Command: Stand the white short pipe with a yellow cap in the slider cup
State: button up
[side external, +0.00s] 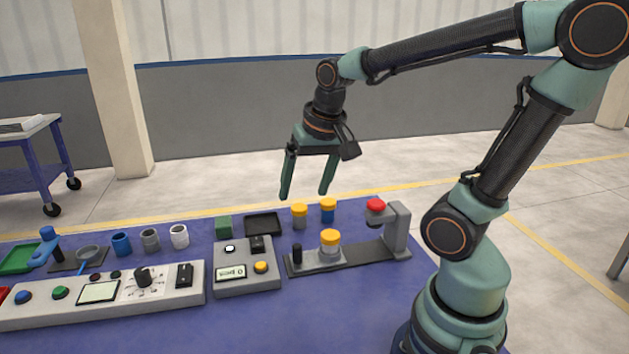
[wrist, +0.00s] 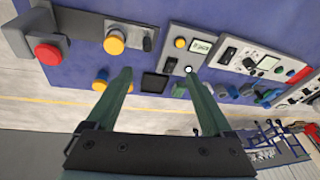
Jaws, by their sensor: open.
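The white short pipe with a yellow cap (side external: 330,240) stands upright on the slider fixture, where the slider cup is; the cup's rim is hard to make out. Its yellow cap also shows in the wrist view (wrist: 114,43). My gripper (side external: 305,194) is open and empty, raised above the back of the table, behind and above this pipe and apart from it. In the wrist view its two fingers (wrist: 157,75) are spread with nothing between them.
A grey pipe with a yellow cap (side external: 299,216) and a blue one with a yellow cap (side external: 328,211) stand behind the slider. A red-tipped press post (side external: 397,228) rises at the slider's right end. A black tray (side external: 263,223), green block (side external: 223,226) and control boxes (side external: 246,270) lie left.

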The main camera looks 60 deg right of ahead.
jog(key=s+a+r+n+t, duration=0.2)
jog(key=a+n, duration=0.3)
jog(key=n, duration=0.2)
jog(key=shift+a+r+y, duration=0.15)
jog(key=shift+a+y, duration=0.15)
jog(key=shift+a, duration=0.1)
